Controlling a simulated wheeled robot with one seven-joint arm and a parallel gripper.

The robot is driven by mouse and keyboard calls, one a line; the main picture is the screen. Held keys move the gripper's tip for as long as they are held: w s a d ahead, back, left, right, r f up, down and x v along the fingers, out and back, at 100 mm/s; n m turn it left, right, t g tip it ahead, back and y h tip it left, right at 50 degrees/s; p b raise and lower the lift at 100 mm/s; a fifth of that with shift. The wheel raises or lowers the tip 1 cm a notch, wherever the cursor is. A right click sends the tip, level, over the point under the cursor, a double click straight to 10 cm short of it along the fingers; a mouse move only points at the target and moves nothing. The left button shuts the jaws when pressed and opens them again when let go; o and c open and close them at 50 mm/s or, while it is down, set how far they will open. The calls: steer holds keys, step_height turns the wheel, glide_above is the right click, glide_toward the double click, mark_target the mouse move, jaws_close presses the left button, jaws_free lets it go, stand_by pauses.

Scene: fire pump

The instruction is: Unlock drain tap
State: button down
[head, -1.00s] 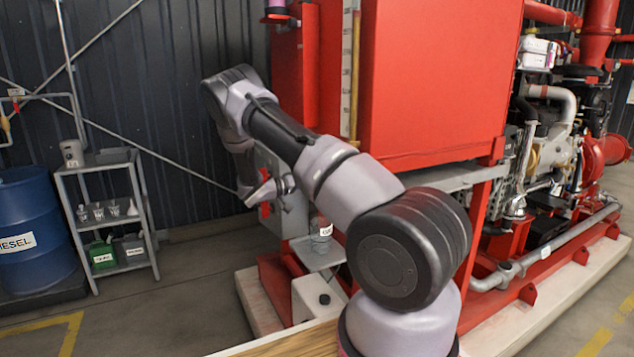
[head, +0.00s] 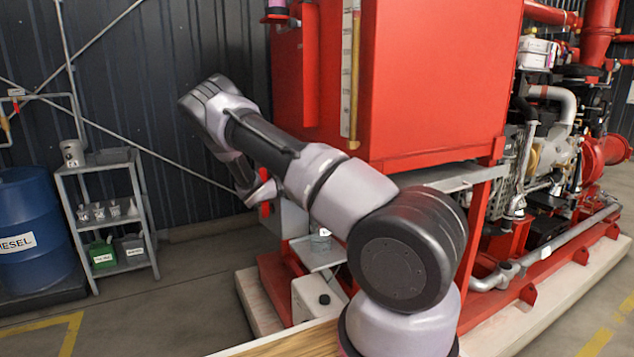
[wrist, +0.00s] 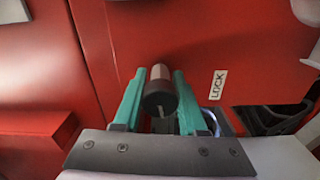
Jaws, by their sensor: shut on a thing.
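In the wrist view, my gripper (wrist: 159,78) has two teal fingers, one on each side of a dark cylindrical knob (wrist: 158,98) with a pale band. The gripper is shut on this knob, which points toward the camera in front of a red panel (wrist: 235,45). A white LOCK label (wrist: 217,84) is on the red surface just right of the knob. In the head view, my gripper (head: 262,193) is small beside the grey box under the red tank. The knob cannot be made out there, and no part is clearly identifiable as the tap itself.
The red tank (head: 430,80) stands right of my gripper. A grey box (head: 288,215) is partly behind my arm. A glass jar (head: 320,240) stands on a small tray below. A shelf (head: 130,205) and blue diesel drum (head: 35,235) stand left, with free floor between.

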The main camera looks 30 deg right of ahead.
steer(key=shift+a, duration=0.1)
stand_by(0.5)
steer(key=shift+c, duration=2.3)
jaws_free()
steer(key=a, duration=1)
steer(key=shift+s+a, duration=0.2)
steer(key=shift+a, duration=0.15)
